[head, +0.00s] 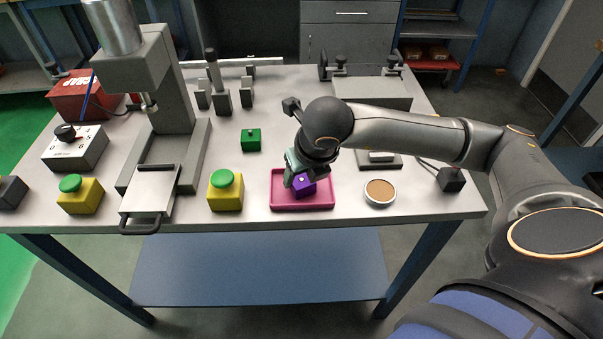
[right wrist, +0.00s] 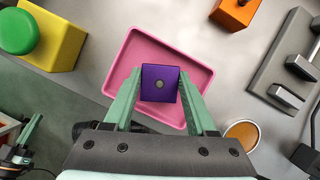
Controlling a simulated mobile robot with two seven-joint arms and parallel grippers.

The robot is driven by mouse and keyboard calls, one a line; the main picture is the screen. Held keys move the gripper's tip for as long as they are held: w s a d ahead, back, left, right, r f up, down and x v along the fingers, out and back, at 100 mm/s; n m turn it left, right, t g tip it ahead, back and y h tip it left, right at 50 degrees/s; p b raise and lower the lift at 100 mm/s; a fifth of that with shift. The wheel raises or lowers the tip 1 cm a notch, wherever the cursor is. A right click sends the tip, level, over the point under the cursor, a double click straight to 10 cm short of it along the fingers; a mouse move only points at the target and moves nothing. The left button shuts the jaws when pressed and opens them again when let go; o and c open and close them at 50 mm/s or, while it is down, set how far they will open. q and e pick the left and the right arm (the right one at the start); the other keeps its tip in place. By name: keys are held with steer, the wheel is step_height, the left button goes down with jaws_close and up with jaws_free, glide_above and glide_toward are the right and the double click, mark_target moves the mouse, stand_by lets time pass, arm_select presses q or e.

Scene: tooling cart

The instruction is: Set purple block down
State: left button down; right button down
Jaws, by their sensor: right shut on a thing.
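The purple block (head: 304,187) is a small cube with a grey dot on its top face; it also shows in the right wrist view (right wrist: 160,84). My right gripper (head: 301,178) is shut on it, one pale green finger on each side (right wrist: 159,97). The block is over the pink tray (head: 281,203), within its rim in both views. I cannot tell whether it touches the tray floor (right wrist: 131,60). My left gripper is outside the head view; pale green finger-like parts (right wrist: 27,133) at the right wrist view's lower left may belong to it, their state unclear.
A yellow box with a green button (head: 226,191) stands left of the tray, a round tan-topped dish (head: 380,192) to its right. A green block (head: 251,139) sits behind. An orange block (right wrist: 236,12) shows beyond the tray. A grey press (head: 165,90) stands at left.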

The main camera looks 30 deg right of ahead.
steer(key=shift+f, duration=0.15)
steer(key=shift+c, duration=1)
jaws_free()
arm_select(q)
steer(key=shift+s+d+f, duration=0.1)
steer(key=shift+f, duration=0.1)
arm_select(e)
steer(key=shift+r, duration=0.2)
steer(key=shift+s+r, duration=0.1)
steer(key=shift+r, duration=0.2)
arm_select(q)
steer(key=shift+s+a+r+p, duration=0.2)
steer(key=shift+a+r+p, duration=0.1)
steer(key=shift+a+p, duration=0.2)
arm_select(e)
steer(key=v, duration=1.1)
steer(key=shift+r, duration=0.15)
arm_select(q)
steer(key=shift+d+r, duration=0.1)
steer(key=shift+d, duration=0.05)
arm_select(e)
steer(key=shift+s, duration=0.2)
